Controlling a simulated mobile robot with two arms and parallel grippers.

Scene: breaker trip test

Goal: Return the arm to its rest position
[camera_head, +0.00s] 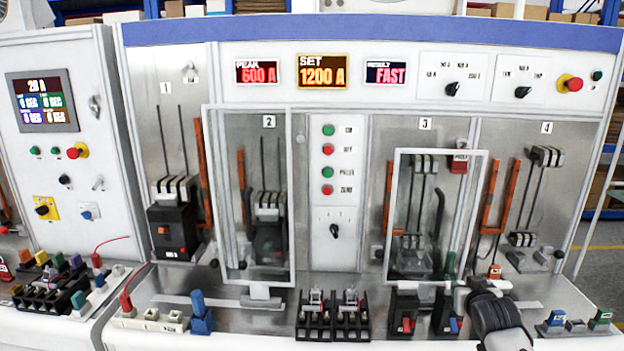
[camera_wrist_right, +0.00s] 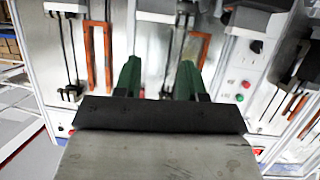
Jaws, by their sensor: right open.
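My right arm (camera_head: 500,318) comes in from the bottom right in the head view, in front of the test bench between bays 3 and 4. Its gripper (camera_head: 452,266) is small and partly unclear there. In the right wrist view the two green fingers of my right gripper (camera_wrist_right: 160,80) stand apart with nothing between them. They face the upright panel and appear clear of it. My left gripper is in neither view.
The bench panel (camera_head: 340,190) has clear framed doors at bay 2 (camera_head: 207,180) and bay 3 (camera_head: 397,190); the latter juts out near my right gripper. Small breakers (camera_head: 350,315) and a blue clamp (camera_head: 201,314) stand on the front ledge. A control cabinet (camera_head: 105,170) stands left.

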